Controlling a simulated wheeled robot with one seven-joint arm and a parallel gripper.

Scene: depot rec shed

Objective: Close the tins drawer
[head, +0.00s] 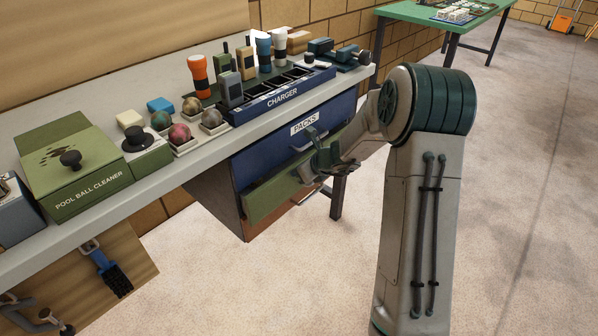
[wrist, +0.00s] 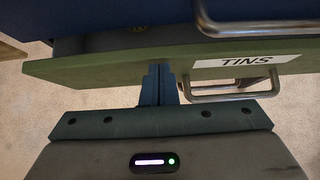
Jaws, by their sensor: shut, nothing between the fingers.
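The tins drawer is the green drawer (head: 272,199) below the blue packs drawer. Its front stands out a little from the cabinet. In the wrist view its green front (wrist: 110,67) spans the picture, with a white TINS label (wrist: 245,62) and a metal handle (wrist: 235,96). My gripper (wrist: 159,80) is shut and empty, its fingertips at the drawer front, left of the label and handle in that view. I cannot tell whether they touch. In the head view my gripper (head: 318,165) is partly hidden by my own wrist.
The blue packs drawer (head: 330,120) with its handle is just above, and an orange-brown drawer (head: 262,222) is below. The bench (head: 185,165) carries a ball cleaner (head: 75,170), a charger (head: 275,95) and several balls. A table leg (head: 338,200) stands behind. The floor at right is clear.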

